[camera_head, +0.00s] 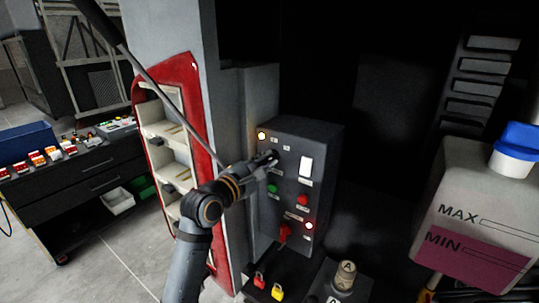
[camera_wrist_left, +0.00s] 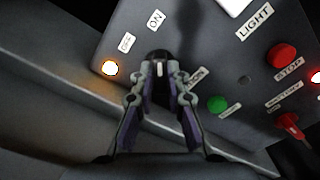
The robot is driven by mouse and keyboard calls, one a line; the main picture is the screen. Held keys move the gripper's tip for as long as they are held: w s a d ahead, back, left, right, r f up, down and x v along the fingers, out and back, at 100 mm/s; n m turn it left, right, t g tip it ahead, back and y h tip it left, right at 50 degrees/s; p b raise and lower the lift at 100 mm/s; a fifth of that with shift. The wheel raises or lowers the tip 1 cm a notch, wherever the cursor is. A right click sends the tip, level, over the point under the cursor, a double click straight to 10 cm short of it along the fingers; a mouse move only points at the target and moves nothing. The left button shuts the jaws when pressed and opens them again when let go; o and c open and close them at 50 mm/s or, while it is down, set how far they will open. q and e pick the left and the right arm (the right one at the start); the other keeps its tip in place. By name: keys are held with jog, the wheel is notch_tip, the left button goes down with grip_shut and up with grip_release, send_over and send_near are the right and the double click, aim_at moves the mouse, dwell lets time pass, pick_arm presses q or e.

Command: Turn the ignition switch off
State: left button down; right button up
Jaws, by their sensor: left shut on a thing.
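The ignition switch (camera_wrist_left: 158,57) is a black knob on a dark grey control box (camera_head: 318,145). In the left wrist view the OFF label (camera_wrist_left: 127,42) and ON label (camera_wrist_left: 156,19) sit beyond it, with a lit amber lamp (camera_wrist_left: 110,68) to the left. My left gripper (camera_wrist_left: 158,78) is shut on the knob, one finger on each side. In the head view the gripper (camera_head: 270,158) reaches the box's upper left and mostly hides the knob. The knob's exact angle is hard to tell. My right gripper is not in view.
The box also carries a white light switch (camera_head: 306,167), a green button (camera_head: 272,188), a red stop button (camera_head: 302,200) and a red rotary switch (camera_head: 285,232). A marked fluid tank (camera_head: 470,215) stands at right, and a red-framed shelf (camera_head: 188,70) at left.

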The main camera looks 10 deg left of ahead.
pick_arm(q)
jog(key=shift+r+n+p, duration=0.1)
jog(key=shift+n+p, duration=2)
jog(key=shift+p, duration=1.05)
jog(key=shift+n+p, duration=0.5)
jog(key=shift+p, duration=0.3)
jog(key=n+p, duration=0.3)
jog(key=p, duration=0.2)
jog(key=shift+n+p, duration=0.4)
jog(key=shift+n, duration=0.8)
jog(key=c, duration=1.2)
grip_release()
